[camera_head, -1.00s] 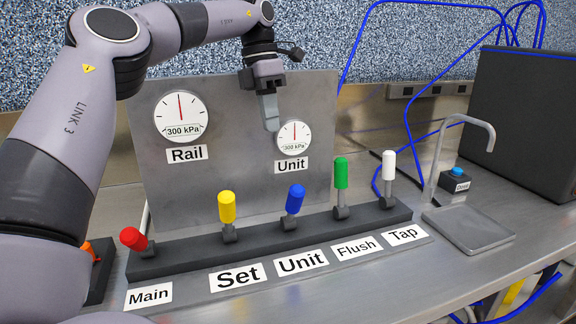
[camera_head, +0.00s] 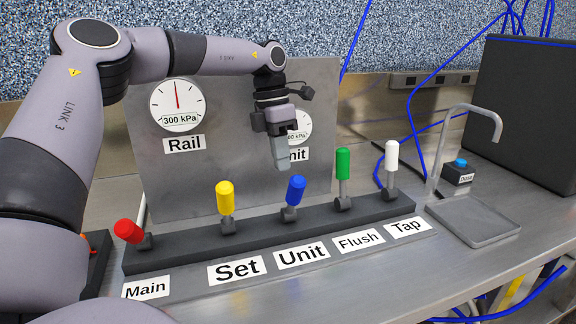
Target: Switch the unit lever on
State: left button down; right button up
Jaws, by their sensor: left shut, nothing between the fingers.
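The Unit lever (camera_head: 295,190) has a blue handle and stands near upright in the dark lever base, behind the Unit label (camera_head: 302,254). My left gripper (camera_head: 282,163) is shut and empty. It points down just above and slightly left of the blue handle, with a small gap showing in the picture. The Unit gauge (camera_head: 302,124) on the grey panel is partly hidden behind my gripper. My right gripper is not in view.
The yellow Set lever (camera_head: 225,198) and green Flush lever (camera_head: 343,165) stand on either side. The red Main lever (camera_head: 129,231) leans left; the white Tap lever (camera_head: 391,157) is upright. The Rail gauge (camera_head: 177,105) is on the panel. A spout and basin (camera_head: 480,222) are at right.

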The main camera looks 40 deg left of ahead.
aim_at(293, 200)
pick_arm(q)
jog(key=shift+s+d+f, duration=0.15)
jog(key=shift+d+f, duration=0.1)
jog(key=shift+d, duration=0.4)
jog(key=shift+s+d+f, duration=0.15)
jog(key=shift+d+f, duration=0.1)
jog(key=shift+d, duration=0.35)
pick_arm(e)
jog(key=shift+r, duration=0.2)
